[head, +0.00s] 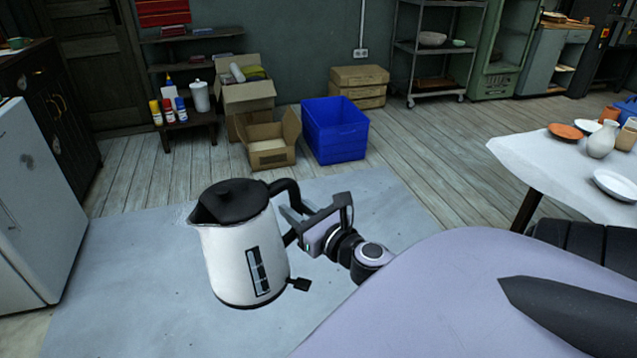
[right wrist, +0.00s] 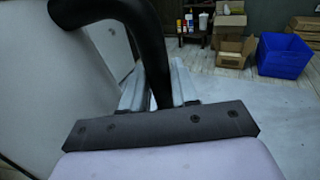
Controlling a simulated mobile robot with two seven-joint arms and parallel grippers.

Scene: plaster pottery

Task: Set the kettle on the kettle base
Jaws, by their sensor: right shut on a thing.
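A white kettle (head: 240,255) with a black lid, black handle and a dark level window hangs in the air in front of me, roughly upright. My right gripper (head: 296,222) is shut on its black handle, at the kettle's right side. In the right wrist view the black handle (right wrist: 150,45) runs down between the fingers (right wrist: 158,88), and the white kettle body (right wrist: 50,85) fills the left. I cannot make out a kettle base in either view. My left gripper is not in view.
A grey mat (head: 130,270) covers the floor below the kettle. A white cabinet (head: 30,200) stands left. A blue crate (head: 335,130) and cardboard boxes (head: 268,140) stand ahead. A white-topped table (head: 560,165) with pottery is at right.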

